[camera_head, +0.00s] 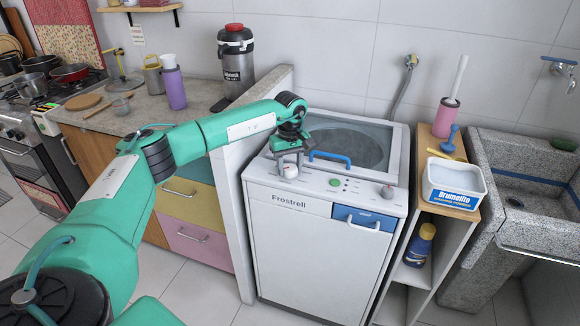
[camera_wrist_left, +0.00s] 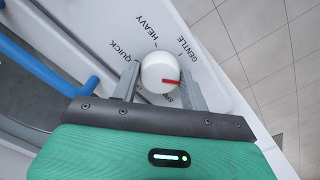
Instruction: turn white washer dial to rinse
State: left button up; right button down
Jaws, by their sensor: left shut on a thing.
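The white washer (camera_head: 315,235), marked Frostrell, stands in the middle of the head view. Its white dial (camera_head: 290,172) is at the left of the top control panel. In the left wrist view the dial (camera_wrist_left: 158,75) is a round knob with a red mark pointing right, below GENTLE. QUICK, HEAVY and GENTLE are readable around it; another label below is mostly hidden, and I cannot read a rinse label. My left gripper (camera_head: 289,165) reaches down from above, shut on the dial with one finger on each side. My right gripper is not in view.
A white partition (camera_head: 238,215) stands close on the left. A shelf with a Brumelito tub (camera_head: 453,184) stands on the right.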

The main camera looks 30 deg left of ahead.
aim_at(290, 167)
pick_arm(q)
jog(key=shift+r+m, duration=0.1)
jog(key=shift+m, duration=1)
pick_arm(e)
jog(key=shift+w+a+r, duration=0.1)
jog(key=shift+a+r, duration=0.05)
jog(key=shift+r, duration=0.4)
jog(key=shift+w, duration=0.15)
pick_arm(q)
jog(key=o, duration=1)
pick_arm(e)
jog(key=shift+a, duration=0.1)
pick_arm(q)
notch_tip(290, 167, up, 14)
jog(key=shift+f+b, duration=0.15)
jog(key=shift+b, duration=0.25)
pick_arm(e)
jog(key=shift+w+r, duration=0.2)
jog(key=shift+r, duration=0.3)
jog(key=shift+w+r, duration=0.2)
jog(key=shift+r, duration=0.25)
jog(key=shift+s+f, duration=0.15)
